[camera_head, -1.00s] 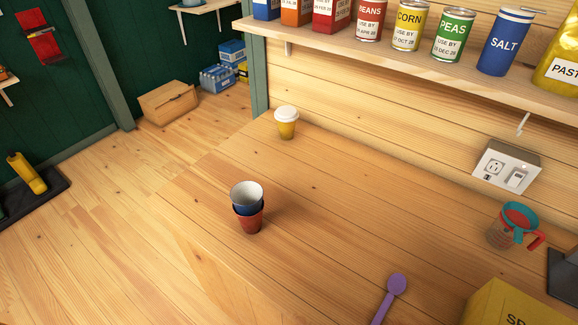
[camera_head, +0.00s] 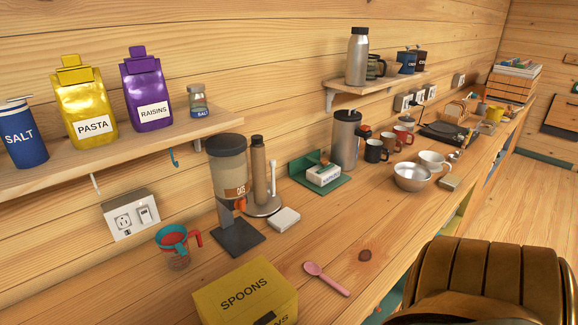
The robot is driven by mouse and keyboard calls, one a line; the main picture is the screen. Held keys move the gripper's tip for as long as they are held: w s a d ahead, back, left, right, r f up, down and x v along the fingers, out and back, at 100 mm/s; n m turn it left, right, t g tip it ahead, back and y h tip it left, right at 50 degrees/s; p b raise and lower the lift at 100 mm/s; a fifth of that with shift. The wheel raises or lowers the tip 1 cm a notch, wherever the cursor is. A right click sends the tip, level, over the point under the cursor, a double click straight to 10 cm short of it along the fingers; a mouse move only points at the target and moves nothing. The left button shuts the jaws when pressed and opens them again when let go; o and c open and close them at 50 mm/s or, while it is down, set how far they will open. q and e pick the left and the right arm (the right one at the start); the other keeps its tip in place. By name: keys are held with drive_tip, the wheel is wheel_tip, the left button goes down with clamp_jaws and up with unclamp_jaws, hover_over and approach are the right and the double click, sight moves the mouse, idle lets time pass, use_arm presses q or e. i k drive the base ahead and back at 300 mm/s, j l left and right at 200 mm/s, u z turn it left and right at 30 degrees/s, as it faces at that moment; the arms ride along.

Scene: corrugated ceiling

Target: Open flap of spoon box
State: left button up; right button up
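The yellow spoon box (camera_head: 222,306), lettered "SPOONS" on its top, sits on the wooden counter at the bottom of the head view. Its top looks closed and its lower part is cut off by the frame edge. A pink spoon (camera_head: 328,279) lies on the counter just right of the box. Neither gripper's fingers show.
A measuring cup (camera_head: 178,260) stands behind the box, with an oats dispenser (camera_head: 229,185) to its right. A metal bowl (camera_head: 412,177) and several mugs stand farther along. A shelf (camera_head: 120,150) with food containers runs above on the left. Bare counter lies right of the spoon.

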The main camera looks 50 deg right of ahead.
sight(249, 294)
drive_tip(key=l+z, duration=0.1)
drive_tip(key=z, duration=1.25)
drive_tip(key=k+l+u, duration=0.1)
drive_tip(key=l, duration=0.2)
drive_tip(key=k+l+u, duration=0.15)
drive_tip(key=l, duration=0.2)
drive_tip(key=i, duration=0.05)
